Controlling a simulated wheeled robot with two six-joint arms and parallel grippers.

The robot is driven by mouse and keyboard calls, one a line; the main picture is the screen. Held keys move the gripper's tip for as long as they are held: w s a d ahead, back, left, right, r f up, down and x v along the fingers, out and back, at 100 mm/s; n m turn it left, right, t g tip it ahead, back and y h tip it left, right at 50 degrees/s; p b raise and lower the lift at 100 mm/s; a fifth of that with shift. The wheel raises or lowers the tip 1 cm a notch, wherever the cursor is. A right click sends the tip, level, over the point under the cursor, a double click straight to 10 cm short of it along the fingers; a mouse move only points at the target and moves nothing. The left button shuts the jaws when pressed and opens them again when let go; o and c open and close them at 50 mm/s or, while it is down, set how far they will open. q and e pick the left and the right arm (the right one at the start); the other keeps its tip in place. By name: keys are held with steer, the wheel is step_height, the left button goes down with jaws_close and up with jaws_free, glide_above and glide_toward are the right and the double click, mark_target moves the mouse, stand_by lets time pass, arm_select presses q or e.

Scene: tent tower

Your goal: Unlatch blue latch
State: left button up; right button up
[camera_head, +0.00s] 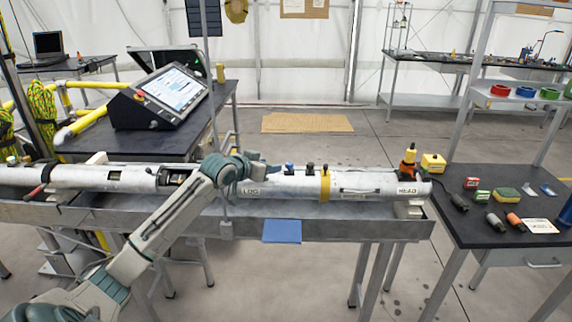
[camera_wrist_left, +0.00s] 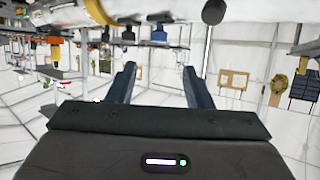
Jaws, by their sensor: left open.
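A long white tube (camera_head: 290,184) lies along a grey rail, with a small blue latch (camera_head: 289,167) standing on its top. Black knobs (camera_head: 310,168) stand just right of it. My left gripper (camera_head: 268,169) is above the tube, a short way left of the blue latch and apart from it. In the upside-down wrist view my left gripper (camera_wrist_left: 160,74) has its two fingers spread with nothing between them. The blue latch also shows there (camera_wrist_left: 159,37), beyond the fingertips, with a black knob (camera_wrist_left: 128,35) beside it. My right gripper is out of view.
A yellow band (camera_head: 325,184) circles the tube right of the knobs. A console with a screen (camera_head: 171,88) stands on the table behind. A side table (camera_head: 500,235) at right holds several small tools and boxes. A blue sheet (camera_head: 282,231) hangs at the rail's front.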

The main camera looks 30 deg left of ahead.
mark_target(289, 163)
arm_select(q)
steer(key=p+x, duration=0.2)
steer(key=x, duration=0.7)
steer(key=shift+d, duration=0.1)
steer(key=shift+w+f+p, duration=0.35)
steer(key=shift+w, duration=0.3)
steer(key=shift+c, duration=0.3)
steer(key=c, duration=0.9)
steer(key=shift+d, duration=0.1)
steer(key=shift+c, duration=0.2)
